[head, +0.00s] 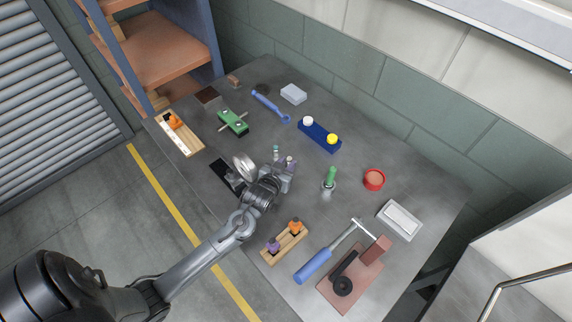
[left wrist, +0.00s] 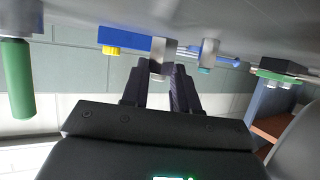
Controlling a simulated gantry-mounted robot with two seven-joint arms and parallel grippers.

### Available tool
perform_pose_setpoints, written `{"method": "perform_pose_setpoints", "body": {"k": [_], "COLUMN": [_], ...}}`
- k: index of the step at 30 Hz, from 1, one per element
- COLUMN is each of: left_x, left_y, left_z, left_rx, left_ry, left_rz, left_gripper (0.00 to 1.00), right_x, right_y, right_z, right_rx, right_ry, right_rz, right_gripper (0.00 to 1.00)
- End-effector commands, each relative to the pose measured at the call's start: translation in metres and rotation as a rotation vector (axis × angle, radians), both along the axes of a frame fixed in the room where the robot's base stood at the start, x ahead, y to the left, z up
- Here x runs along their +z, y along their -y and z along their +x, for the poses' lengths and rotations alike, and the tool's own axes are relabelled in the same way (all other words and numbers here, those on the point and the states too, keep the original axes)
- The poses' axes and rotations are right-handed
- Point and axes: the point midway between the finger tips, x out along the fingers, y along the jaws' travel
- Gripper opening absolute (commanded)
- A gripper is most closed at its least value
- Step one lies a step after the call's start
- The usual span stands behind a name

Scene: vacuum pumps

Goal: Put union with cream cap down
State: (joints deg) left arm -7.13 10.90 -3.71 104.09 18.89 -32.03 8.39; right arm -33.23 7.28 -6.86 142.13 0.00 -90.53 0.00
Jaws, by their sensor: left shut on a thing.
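My left gripper (head: 287,165) is shut over the middle of the table. In the left wrist view, which is upside down, a grey metal union (left wrist: 160,58) is between the fingertips, close to the tabletop. It appears upright; whether its base touches the table I cannot tell. My right gripper is not in view.
A blue block (head: 318,136) with white and yellow caps stands behind. A wooden holder (head: 284,245) with purple and orange pieces is in front. A round metal part (head: 243,167) is beside my wrist. A blue-handled tool (head: 330,254) and red tin (head: 374,180) lie right.

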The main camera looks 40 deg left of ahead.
Motion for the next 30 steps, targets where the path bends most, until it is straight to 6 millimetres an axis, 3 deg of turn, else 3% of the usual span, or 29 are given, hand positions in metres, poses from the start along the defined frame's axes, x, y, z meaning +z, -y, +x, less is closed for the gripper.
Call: {"method": "perform_pose_setpoints", "body": {"k": [20,21,26,30], "left_x": [-0.014,-0.015,-0.017,-0.018], "left_y": [0.0,0.0,0.0,-0.001], "left_z": [-0.001,-0.001,-0.001,-0.002], "left_rx": [0.001,0.0,0.001,0.0], "left_ry": [-0.004,-0.005,-0.008,-0.009], "left_rz": [0.0,0.001,0.001,0.002], "left_gripper": [0.0,0.32,0.54,0.54], "right_x": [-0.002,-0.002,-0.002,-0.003], "right_y": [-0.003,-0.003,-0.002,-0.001], "right_z": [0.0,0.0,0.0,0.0], "right_rx": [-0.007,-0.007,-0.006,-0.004], "right_ry": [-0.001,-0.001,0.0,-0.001], "right_rz": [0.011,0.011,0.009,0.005], "right_gripper": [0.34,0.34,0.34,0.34]}}
